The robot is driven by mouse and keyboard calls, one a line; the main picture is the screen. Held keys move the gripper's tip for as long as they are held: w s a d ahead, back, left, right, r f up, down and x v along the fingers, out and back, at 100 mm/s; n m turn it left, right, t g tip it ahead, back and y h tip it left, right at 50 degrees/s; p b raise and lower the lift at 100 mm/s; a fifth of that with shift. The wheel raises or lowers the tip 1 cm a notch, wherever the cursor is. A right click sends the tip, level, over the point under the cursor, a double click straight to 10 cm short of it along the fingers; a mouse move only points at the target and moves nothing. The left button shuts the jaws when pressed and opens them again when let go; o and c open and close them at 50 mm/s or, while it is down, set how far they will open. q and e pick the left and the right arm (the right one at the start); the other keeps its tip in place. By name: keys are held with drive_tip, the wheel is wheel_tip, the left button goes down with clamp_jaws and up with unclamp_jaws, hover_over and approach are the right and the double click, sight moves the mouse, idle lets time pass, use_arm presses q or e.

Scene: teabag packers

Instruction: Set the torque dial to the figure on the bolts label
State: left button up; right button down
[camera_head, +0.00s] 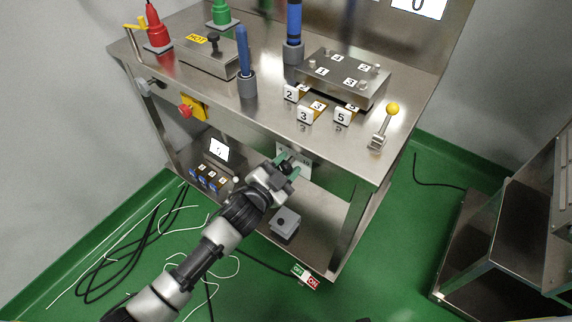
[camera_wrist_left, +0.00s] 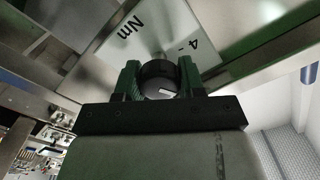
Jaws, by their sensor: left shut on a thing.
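The torque dial (camera_wrist_left: 158,78) is a black round knob with a pale mark, on a white plate (camera_wrist_left: 183,35) marked "Nm" and "4". In the head view the plate (camera_head: 305,162) is under the bench's front edge, mostly behind my gripper. My left gripper (camera_head: 287,166) is shut on the dial, with a green finger on each side of it in the left wrist view (camera_wrist_left: 160,82). A metal block (camera_head: 345,78) on the bench carries several bolts with small numbered tags. I cannot make out a torque figure on a bolts label. My right gripper is out of view.
Numbered white blocks (camera_head: 304,115) and a yellow-knobbed lever (camera_head: 392,109) are on the bench top (camera_head: 270,128). A red emergency button (camera_head: 185,111) is on its front edge. A small screen (camera_head: 219,149) and a grey box (camera_head: 285,222) are on the lower shelf. Cables lie on the green floor.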

use_arm(q)
drive_tip(key=o, duration=0.9)
drive_tip(key=shift+o, duration=0.2)
drive_tip(key=shift+s+a, duration=0.2)
drive_tip(key=shift+s, duration=0.1)
drive_tip(key=p+v, duration=0.1)
drive_tip(key=v, duration=0.9)
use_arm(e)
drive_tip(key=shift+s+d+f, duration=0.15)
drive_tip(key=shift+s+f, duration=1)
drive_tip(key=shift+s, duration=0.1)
